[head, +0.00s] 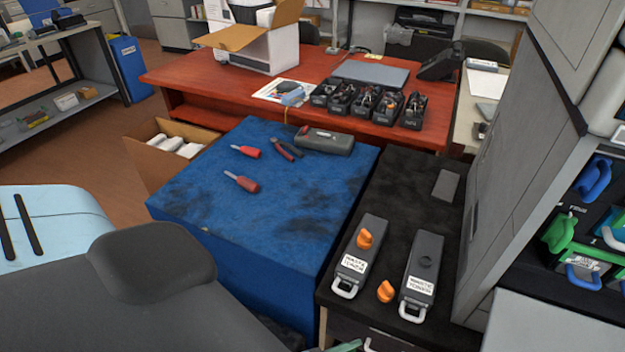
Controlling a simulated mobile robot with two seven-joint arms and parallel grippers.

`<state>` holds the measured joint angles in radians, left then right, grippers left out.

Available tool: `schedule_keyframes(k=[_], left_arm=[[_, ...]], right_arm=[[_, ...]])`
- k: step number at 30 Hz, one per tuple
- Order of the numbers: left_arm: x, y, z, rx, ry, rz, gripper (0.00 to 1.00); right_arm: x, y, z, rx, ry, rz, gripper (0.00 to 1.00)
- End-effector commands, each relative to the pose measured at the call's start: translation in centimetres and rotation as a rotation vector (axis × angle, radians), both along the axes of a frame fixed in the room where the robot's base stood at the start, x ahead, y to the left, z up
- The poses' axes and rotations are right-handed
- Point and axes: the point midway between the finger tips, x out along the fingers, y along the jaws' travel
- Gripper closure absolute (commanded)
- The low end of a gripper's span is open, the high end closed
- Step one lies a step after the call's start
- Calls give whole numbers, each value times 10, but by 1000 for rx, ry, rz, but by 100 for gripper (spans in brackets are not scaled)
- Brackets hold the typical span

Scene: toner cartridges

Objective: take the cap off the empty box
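Two dark grey toner boxes with white labels and light handles lie on a black-topped cabinet (402,178). The left box (372,238) has an orange cap (364,239) standing on its top. The right box (427,249) has a bare dark round spot on top and no cap there. A second orange cap (385,291) lies loose on the black top between the front ends of the boxes. I cannot tell from the labels or bodies which box is empty. Neither of my grippers shows in the head view.
A blue-covered block (270,215) stands left of the cabinet, with screwdrivers, pliers and a dark case (325,141) on it. A small grey block (446,185) lies behind the boxes. A tall grey cabinet (520,150) closes off the right. A red desk (220,88) stands behind.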

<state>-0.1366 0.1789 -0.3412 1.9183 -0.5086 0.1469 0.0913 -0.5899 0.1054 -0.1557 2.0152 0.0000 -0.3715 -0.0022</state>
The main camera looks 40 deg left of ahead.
Motion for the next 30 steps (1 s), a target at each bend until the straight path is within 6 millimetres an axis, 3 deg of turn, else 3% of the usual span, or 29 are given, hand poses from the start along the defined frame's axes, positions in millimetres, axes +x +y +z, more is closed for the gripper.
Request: schedule_keyframes(k=[3, 6, 9, 13, 17, 23, 26, 30], left_arm=[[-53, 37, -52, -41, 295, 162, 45], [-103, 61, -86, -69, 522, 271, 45], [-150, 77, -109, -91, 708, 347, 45], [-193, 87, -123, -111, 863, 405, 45], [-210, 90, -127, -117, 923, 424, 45], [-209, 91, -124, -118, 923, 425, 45], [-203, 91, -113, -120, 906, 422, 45], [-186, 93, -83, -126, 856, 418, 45]], right_arm=[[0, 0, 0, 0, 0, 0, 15], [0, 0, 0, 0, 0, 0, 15], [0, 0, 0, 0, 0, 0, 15], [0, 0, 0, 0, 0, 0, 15], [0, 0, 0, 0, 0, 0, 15], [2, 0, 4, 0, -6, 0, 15], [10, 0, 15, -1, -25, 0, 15], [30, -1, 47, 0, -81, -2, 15]])
